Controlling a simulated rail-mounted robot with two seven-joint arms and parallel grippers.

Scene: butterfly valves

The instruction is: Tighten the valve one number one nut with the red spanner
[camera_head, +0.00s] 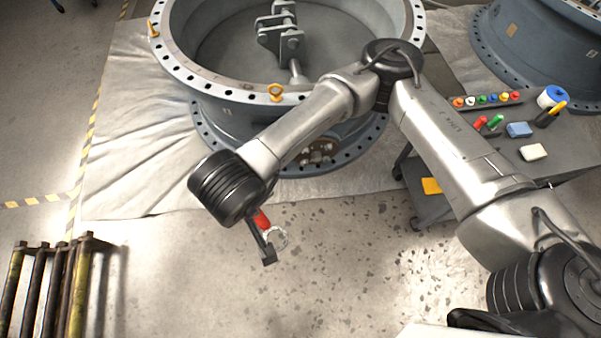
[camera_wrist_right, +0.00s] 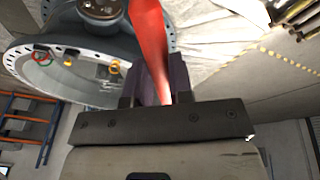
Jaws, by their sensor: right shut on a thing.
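My right gripper (camera_head: 265,240) is shut on the red spanner (camera_head: 261,219), in front of the near side of the large grey valve (camera_head: 230,118). The spanner's pale ring end (camera_head: 277,237) shows beside the jaws, over the floor. In the right wrist view the red handle (camera_wrist_right: 150,45) runs between the dark jaws (camera_wrist_right: 155,88), with the valve (camera_wrist_right: 105,45) upside down behind it. The spanner is apart from the valve in the head view. A brown round plate (camera_head: 316,152) with light nuts is low on the valve's near side. I cannot tell which nut is number one. My left gripper is out of view.
A grey cart (camera_head: 575,150) at right carries coloured items, a blue-and-white roll (camera_head: 551,96) and a blue block (camera_head: 519,129). A second valve (camera_head: 540,45) stands at upper right. A rack of bars (camera_head: 45,285) stands at lower left. The floor between rack and cart is open.

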